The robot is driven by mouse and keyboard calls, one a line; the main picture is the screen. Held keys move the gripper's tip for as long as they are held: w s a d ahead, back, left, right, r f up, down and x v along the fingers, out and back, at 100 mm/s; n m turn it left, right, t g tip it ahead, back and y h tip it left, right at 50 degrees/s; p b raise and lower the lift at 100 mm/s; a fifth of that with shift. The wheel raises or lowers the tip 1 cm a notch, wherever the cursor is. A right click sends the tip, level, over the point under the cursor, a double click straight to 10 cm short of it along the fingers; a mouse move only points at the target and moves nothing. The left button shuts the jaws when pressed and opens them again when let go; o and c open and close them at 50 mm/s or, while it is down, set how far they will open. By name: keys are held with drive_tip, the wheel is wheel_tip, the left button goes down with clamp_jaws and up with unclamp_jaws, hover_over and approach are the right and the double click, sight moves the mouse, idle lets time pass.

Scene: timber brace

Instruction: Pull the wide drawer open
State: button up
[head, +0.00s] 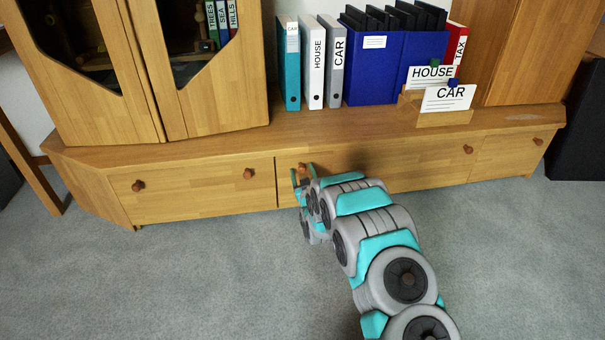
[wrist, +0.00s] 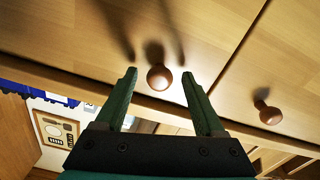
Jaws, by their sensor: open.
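The wide drawer (head: 400,163) is the middle front in the low cabinet, with a round brown knob near each end. Its front looks flush with the fronts beside it. Its left knob (head: 303,168) is at my gripper (head: 302,176). In the wrist view the same knob (wrist: 159,77) sits between the two green fingertips of my gripper (wrist: 160,76), with a gap visible on both sides. The gripper is open and holds nothing. The wide drawer's right knob (head: 468,149) is free. My arm hides part of the drawer's lower front.
The left drawer (head: 195,195) is beside it; its near knob (wrist: 268,113) shows in the wrist view. A small drawer (head: 510,155) is on the right. Binders (head: 313,65) and a wooden card box (head: 440,117) stand on top. The carpet (head: 200,275) in front is clear.

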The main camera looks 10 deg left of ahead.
clamp_jaws()
idle(0.6)
idle(0.8)
